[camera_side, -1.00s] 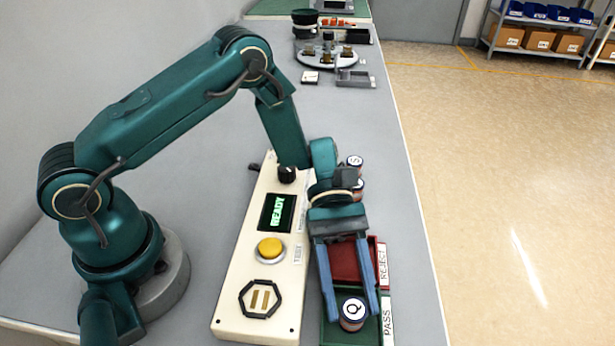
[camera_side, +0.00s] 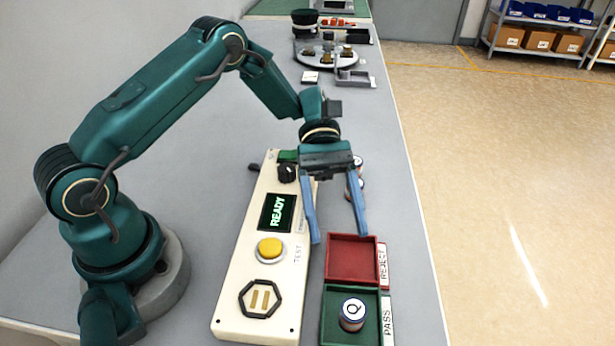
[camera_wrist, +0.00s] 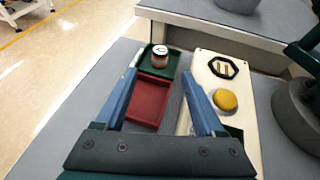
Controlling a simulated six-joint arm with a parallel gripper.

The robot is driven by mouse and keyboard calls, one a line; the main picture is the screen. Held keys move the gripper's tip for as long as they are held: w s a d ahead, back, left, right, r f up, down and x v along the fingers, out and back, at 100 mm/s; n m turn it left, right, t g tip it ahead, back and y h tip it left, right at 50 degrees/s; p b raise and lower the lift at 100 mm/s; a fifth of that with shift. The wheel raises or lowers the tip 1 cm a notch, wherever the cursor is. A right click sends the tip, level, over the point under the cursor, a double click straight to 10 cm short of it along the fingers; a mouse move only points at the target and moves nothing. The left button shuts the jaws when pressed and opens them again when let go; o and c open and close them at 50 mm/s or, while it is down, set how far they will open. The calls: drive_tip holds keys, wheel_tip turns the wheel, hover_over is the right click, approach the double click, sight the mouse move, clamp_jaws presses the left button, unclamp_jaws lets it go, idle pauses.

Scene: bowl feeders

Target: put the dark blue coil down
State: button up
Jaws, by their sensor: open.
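My gripper (camera_side: 338,238) is open and empty, raised above the bench behind the red REJECT tray (camera_side: 352,250). It is well apart from the coil. In the wrist view its two blue fingers are spread wide with nothing between them but the trays beyond.
The cream test panel (camera_side: 238,250) stands left of the trays, with a READY display, a yellow button (camera_side: 270,249) and a hexagonal socket (camera_side: 260,298). Other coils (camera_side: 358,187) stand partly hidden behind my gripper. The bench's right edge is close to the trays.

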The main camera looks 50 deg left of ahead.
drive_tip(key=shift+w+a+r, duration=0.25)
drive_tip(key=shift+w+a, duration=0.1)
drive_tip(key=shift+a, duration=0.25)
drive_tip(key=shift+a+r+y, duration=0.2)
drive_tip(key=shift+r+y, duration=0.1)
drive_tip(key=shift+r, duration=0.15)
drive_tip(key=s+a+r+m+t+y, duration=0.8)
drive_tip(key=s+r+m+t+y, duration=0.1)
drive_tip(key=s+m+t+y, duration=0.2)
drive_tip(key=shift+a+m+t, duration=0.35)
drive_tip(key=shift+m+t, duration=0.15)
drive_tip(key=shift+t, duration=0.2)
